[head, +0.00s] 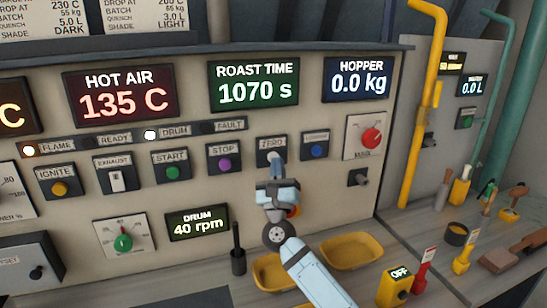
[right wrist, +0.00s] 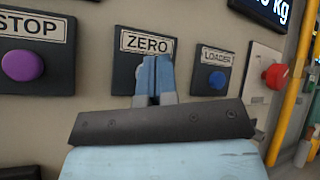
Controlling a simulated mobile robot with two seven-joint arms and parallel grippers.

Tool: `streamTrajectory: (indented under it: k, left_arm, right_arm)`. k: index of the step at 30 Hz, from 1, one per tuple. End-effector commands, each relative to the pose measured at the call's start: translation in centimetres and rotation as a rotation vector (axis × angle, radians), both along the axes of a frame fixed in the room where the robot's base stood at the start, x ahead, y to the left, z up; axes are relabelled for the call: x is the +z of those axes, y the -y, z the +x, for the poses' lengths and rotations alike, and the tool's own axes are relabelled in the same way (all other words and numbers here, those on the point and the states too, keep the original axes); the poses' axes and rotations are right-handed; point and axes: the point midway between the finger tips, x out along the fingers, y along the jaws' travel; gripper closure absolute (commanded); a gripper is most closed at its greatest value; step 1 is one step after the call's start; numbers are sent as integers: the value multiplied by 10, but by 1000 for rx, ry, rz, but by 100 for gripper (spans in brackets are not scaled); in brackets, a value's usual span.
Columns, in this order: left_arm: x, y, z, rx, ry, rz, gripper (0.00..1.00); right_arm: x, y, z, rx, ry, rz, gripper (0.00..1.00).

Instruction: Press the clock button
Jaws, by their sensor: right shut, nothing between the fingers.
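A panel plate labelled ZERO (head: 270,143) sits below the green ROAST TIME display (head: 254,82), which reads 1070 s. No label reading clock is visible. My right gripper (head: 275,160) is shut and empty, its fingertips right in front of the ZERO plate. In the right wrist view the closed fingers (right wrist: 155,68) cover the middle of the ZERO plate (right wrist: 130,75) and hide any button there. I cannot tell whether the fingertips touch it. My left gripper is not in view.
The purple STOP button (head: 225,166) is left of ZERO and the blue LOADER button (head: 317,151) is right of it. A red knob (head: 371,137) is further right. Yellow trays (head: 350,262) and a black upright handle (head: 237,250) stand on the counter below.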

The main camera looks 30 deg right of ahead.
Motion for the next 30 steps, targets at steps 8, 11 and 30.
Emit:
streamTrajectory:
  k: [8, 11, 30]
  left_arm:
    - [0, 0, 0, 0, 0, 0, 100]
    - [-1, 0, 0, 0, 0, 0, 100]
    - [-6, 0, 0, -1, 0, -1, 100]
  right_arm:
    - [0, 0, 0, 0, 0, 0, 100]
    - [0, 0, 0, 0, 0, 0, 100]
    - [0, 2, 9, 0, 0, 0, 100]
